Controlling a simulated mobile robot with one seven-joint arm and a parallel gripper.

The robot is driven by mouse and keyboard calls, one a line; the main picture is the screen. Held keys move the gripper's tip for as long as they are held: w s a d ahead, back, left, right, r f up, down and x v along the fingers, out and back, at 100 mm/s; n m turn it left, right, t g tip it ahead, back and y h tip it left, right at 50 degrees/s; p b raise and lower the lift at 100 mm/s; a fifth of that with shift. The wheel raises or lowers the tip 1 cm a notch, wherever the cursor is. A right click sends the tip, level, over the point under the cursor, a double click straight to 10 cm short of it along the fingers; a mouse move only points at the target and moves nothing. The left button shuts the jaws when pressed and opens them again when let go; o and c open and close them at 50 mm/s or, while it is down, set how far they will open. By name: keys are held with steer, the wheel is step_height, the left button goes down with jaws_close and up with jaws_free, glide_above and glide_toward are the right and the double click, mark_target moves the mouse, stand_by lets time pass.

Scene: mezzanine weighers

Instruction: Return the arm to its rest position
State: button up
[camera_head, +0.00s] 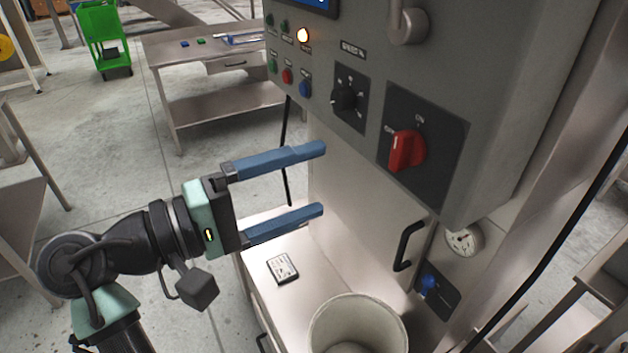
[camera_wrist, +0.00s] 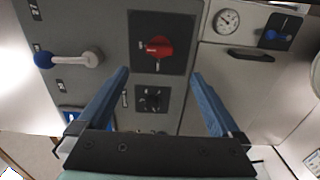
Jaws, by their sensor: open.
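My gripper (camera_head: 322,180) has two blue fingers spread wide apart with nothing between them. In the head view it is in front of the grey control panel (camera_head: 347,50), its fingers pointing right, below the black selector knob (camera_head: 346,97) and left of the red rotary switch (camera_head: 407,150). In the wrist view my gripper (camera_wrist: 160,75) is open toward the panel. The red switch (camera_wrist: 158,47) and the black knob (camera_wrist: 152,98) show between the fingers. The fingers look apart from the panel; the exact gap is hard to tell.
A white bucket (camera_head: 320,325) and a small card-like device (camera_head: 282,268) are on the ledge below. A black door handle (camera_head: 408,246) and a gauge (camera_head: 462,240) are at right. A steel table (camera_head: 190,105) and a green cart (camera_head: 103,40) stand behind. Open floor lies left.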

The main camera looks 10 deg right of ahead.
stand_by(0.3)
steer(key=w+r+m+t+y, duration=0.2)
steer(key=w+r+t+y, duration=0.4)
steer(key=r+t+y, duration=0.4)
steer(key=s+a+r+m+t+y, duration=0.1)
steer(key=s+a+r+t+y, duration=0.1)
steer(key=s+r+t, duration=0.3)
steer(key=s+a+r+t+y, duration=0.2)
steer(key=s+r+t+y, duration=0.3)
steer(key=s+r, duration=0.4)
step_height(320, 180, up, 4)
steer(key=shift+r+m+t, duration=0.1)
steer(key=shift+m+t, duration=0.3)
steer(key=shift+t, duration=0.2)
steer(key=shift+a, duration=0.1)
